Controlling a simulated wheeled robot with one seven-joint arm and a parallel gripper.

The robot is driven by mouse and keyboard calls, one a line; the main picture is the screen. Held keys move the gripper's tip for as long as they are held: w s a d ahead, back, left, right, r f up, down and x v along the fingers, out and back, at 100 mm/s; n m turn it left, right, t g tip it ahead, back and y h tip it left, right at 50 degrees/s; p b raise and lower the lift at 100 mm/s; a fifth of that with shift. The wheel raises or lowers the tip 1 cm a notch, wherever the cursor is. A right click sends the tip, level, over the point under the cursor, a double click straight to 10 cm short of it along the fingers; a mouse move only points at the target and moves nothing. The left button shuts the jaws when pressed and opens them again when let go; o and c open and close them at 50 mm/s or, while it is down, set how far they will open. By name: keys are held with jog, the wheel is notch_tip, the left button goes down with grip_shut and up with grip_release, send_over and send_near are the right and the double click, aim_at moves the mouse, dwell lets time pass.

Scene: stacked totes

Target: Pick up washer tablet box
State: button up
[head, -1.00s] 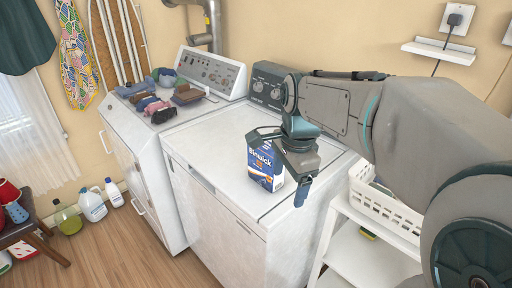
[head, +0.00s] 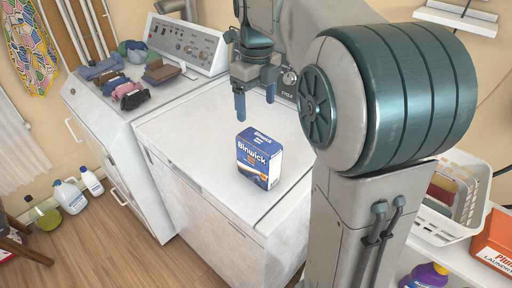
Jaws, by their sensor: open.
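The washer tablet box (head: 259,159) is a blue and white carton marked "Binwick". It stands upright on top of the white front machine (head: 200,133), near its front right edge. My gripper (head: 255,103) points down above and behind the box in the head view. Its two blue fingers are spread apart with nothing between them. The fingertips are clear of the box. The box is in full view.
Folded clothes (head: 128,76) lie on the machine at the left. A white basket (head: 450,185) and an orange carton (head: 494,240) are on a shelf at the right. The machine top around the box is clear.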

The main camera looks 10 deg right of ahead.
aim_at(259, 140)
jog(key=f, duration=0.7)
jog(key=shift+s+d+f, duration=0.15)
jog(key=shift+d+f, duration=0.05)
jog(key=shift+s+f, duration=0.15)
jog(key=shift+f, duration=2.8)
jog(key=c, duration=1.6)
